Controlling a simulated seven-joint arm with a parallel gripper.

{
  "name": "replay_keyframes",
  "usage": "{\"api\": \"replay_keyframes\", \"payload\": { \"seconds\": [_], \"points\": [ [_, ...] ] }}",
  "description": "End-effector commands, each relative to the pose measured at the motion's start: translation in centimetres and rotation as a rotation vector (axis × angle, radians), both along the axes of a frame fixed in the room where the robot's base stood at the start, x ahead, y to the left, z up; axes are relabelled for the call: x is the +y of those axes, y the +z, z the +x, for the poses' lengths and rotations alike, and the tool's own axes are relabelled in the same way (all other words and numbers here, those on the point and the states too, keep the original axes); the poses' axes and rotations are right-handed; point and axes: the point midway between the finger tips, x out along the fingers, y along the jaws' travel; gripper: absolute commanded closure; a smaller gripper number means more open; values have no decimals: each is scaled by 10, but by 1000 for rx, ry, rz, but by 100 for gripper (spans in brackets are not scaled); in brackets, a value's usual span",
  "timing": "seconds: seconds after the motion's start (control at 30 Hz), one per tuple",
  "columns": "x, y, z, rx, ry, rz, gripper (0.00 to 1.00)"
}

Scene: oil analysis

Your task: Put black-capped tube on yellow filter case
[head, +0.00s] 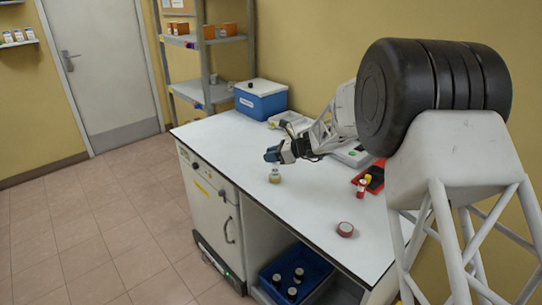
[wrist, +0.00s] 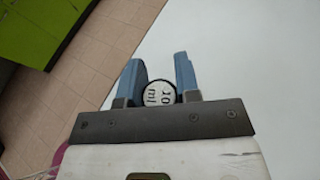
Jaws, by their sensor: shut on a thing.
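My gripper (head: 272,155) is low over the white table near its left edge. In the wrist view its blue fingers (wrist: 160,80) are shut on the black-capped tube (wrist: 160,93), seen end-on as a white disc with a dark rim and "10 ml" lettering. In the head view a small pale, clear piece, apparently the tube's lower part (head: 275,171), shows below the gripper. Under it is a small yellowish round base, apparently the yellow filter case (head: 275,179). I cannot tell whether the two touch. The case is not visible in the wrist view.
A blue-and-white cooler (head: 261,101) stands at the back. A blue bin (head: 293,274) with dark-capped jars is below. The table's middle is clear.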

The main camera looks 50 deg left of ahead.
Motion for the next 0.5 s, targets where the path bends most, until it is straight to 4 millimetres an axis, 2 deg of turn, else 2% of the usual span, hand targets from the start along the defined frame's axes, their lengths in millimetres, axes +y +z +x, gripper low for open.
{"api": "replay_keyframes", "payload": {
  "seconds": [0.47, 0.5],
  "points": [
    [0, -4, 0, -1, 0, 1, 100],
    [0, -4, 0, 0, 0, 1, 65]
  ]
}}
